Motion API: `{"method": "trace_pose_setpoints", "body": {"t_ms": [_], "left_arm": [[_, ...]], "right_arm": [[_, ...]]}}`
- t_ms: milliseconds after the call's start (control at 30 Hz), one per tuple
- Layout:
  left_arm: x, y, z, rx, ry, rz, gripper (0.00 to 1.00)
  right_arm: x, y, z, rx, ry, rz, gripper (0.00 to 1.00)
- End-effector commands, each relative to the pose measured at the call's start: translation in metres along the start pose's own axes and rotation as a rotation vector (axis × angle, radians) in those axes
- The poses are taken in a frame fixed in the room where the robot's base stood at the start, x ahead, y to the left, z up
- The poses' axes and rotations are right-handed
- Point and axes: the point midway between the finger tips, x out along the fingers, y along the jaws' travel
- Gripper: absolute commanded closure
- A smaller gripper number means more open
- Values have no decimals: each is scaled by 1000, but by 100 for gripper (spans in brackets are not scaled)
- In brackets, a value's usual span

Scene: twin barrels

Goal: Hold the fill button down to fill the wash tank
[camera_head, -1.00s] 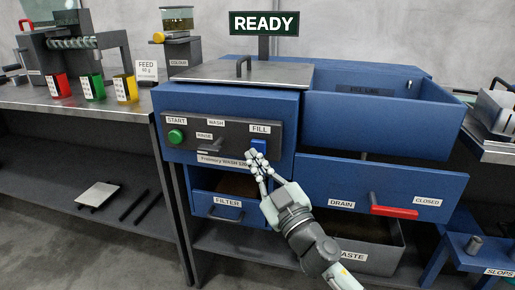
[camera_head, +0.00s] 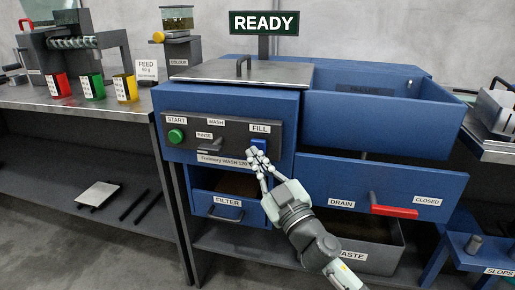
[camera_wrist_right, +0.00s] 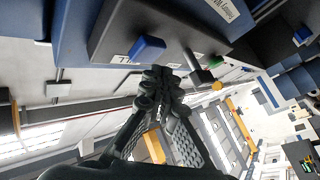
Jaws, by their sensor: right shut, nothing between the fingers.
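The blue fill button (camera_head: 258,145) sits under the FILL label at the right of the dark control panel (camera_head: 230,127). It also shows in the right wrist view (camera_wrist_right: 147,48), sticking out from the panel. My right gripper (camera_head: 257,158) is shut and empty, its fingertips just below the button. In the wrist view its fingertips (camera_wrist_right: 160,78) appear close to the button but not over it; I see no clear contact. The wash tank (camera_head: 235,100) is a blue box with a closed metal lid (camera_head: 243,71), so its inside is hidden. My left gripper is out of view.
A green start button (camera_head: 176,136) and a grey selector handle (camera_head: 210,145) are left of the fill button. The filter drawer (camera_head: 228,208) is below. A red drain handle (camera_head: 394,211) is at the right. The sign (camera_head: 264,23) reads READY.

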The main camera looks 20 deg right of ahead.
Motion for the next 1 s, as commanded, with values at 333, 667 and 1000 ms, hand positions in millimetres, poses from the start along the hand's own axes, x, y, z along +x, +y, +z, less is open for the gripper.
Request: {"method": "trace_pose_setpoints", "body": {"t_ms": [333,667,1000], "left_arm": [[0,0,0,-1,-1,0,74],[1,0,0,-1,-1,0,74],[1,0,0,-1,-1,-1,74]], "right_arm": [[0,0,0,0,0,0,100],[3,2,2,0,0,1,100],[6,5,4,0,0,1,100]]}}
